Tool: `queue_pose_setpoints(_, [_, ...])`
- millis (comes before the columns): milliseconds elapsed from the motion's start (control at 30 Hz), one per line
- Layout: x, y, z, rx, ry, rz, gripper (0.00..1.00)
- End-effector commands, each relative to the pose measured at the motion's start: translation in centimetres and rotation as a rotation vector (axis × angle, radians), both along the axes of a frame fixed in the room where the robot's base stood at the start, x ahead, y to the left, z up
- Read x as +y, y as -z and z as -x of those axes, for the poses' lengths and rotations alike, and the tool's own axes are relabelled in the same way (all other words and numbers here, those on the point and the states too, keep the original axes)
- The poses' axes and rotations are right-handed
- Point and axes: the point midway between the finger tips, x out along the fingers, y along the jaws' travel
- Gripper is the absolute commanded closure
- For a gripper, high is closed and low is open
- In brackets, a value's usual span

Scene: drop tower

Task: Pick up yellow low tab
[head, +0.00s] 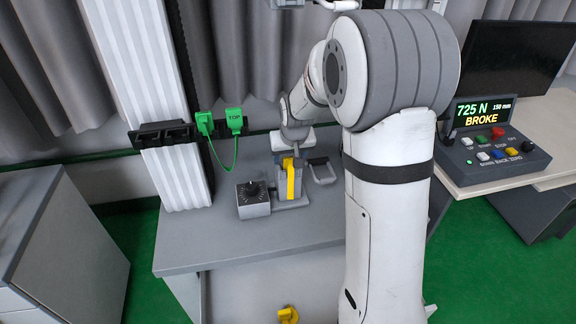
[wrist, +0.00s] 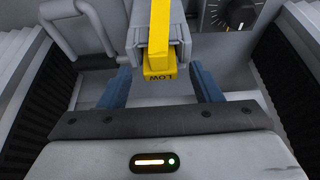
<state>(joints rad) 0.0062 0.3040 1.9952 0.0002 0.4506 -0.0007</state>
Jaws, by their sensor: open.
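The yellow low tab (wrist: 160,74) hangs at the end of a yellow strap on a grey holder, and its LOW lettering appears upside down in the wrist view. In the head view the yellow strap (head: 291,176) shows on the grey holder on the bench; the tab's lettering cannot be made out there. My gripper (wrist: 161,82) is open and empty, with one blue finger on each side of the tab. I see gaps between the fingers and the tab. In the head view the gripper (head: 297,140) is above and behind the holder, partly hidden.
A grey dial box (head: 253,199) stands left of the holder, and a grey handle (head: 321,170) right of it. A green TOP tag (head: 234,119) hangs from a rack. A yellow knob (head: 288,314) is low in front. A control box (head: 493,141) reads "725 N BROKE".

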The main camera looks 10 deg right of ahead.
Motion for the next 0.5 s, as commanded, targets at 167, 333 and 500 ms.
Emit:
queue_pose_setpoints(167, [0.06, 0.07, -0.07, -0.001, -0.001, 0.0, 0.42])
queue_pose_setpoints(333, [0.09, 0.06, -0.06, -0.001, -0.001, -0.001, 0.52])
queue_pose_setpoints(500, [0.12, 0.04, -0.05, -0.001, -0.002, 0.0, 0.66])
